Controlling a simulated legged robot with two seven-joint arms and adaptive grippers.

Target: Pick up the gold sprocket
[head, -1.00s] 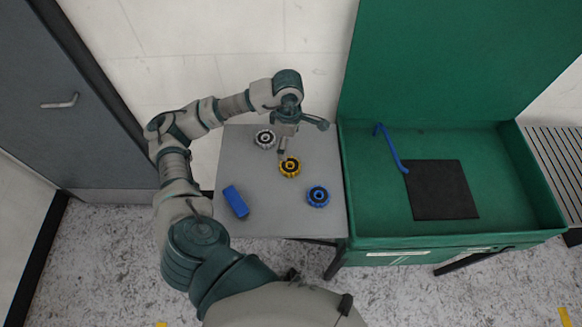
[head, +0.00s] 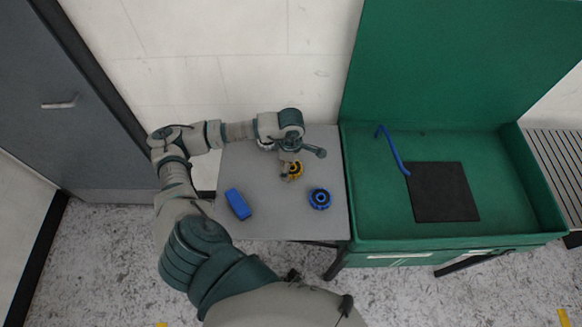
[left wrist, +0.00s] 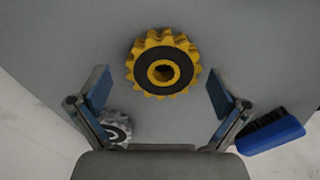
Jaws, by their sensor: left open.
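The gold sprocket (head: 297,169) lies flat on the grey table, partly covered by my left gripper in the head view. In the left wrist view the gold sprocket (left wrist: 163,64) shows whole, with a dark ring and a central hole. My left gripper (head: 287,176) is above the table at the sprocket. Its two fingers (left wrist: 158,90) are spread apart with nothing between the pads, and the sprocket appears just beyond the fingertips, centred between them. Whether a finger touches it cannot be told. My right gripper is not in view.
A blue sprocket (head: 320,199) and a blue brush (head: 238,204) lie on the grey table (head: 270,220). A silver sprocket (left wrist: 116,128) is partly hidden by a finger. A green bin (head: 360,222) with a blue bent tool (head: 393,150) and black mat (head: 441,191) stands right.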

